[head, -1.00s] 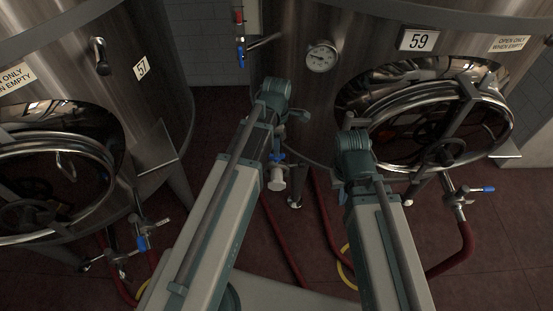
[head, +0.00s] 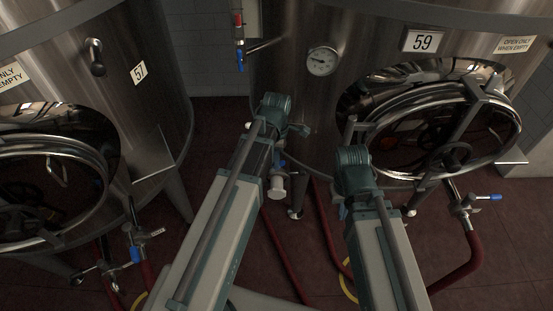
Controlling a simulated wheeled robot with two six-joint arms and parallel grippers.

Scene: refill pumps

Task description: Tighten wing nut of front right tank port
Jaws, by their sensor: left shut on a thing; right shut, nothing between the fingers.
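The tank labelled 59 (head: 290,95) stands at the right. A valve with a blue handle (head: 465,207) sits low on its right side, joined to a red hose. Another fitting, a pale cylinder (head: 277,188) with a blue part, shows beside my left forearm, partly covered by it. I cannot make out a wing nut. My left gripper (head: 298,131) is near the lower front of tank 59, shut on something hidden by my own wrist. My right gripper (head: 343,208) is low in front of the tank's hatch, shut and empty, its fingertips mostly hidden by my arm.
Tank 57 (head: 150,110) stands at the left, with a blue-handled valve (head: 136,254) below. Tank 59's round hatch (head: 500,130) juts out beside my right arm. Red hoses (head: 285,255) cross the dark red floor. A gauge (head: 322,61) is on tank 59.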

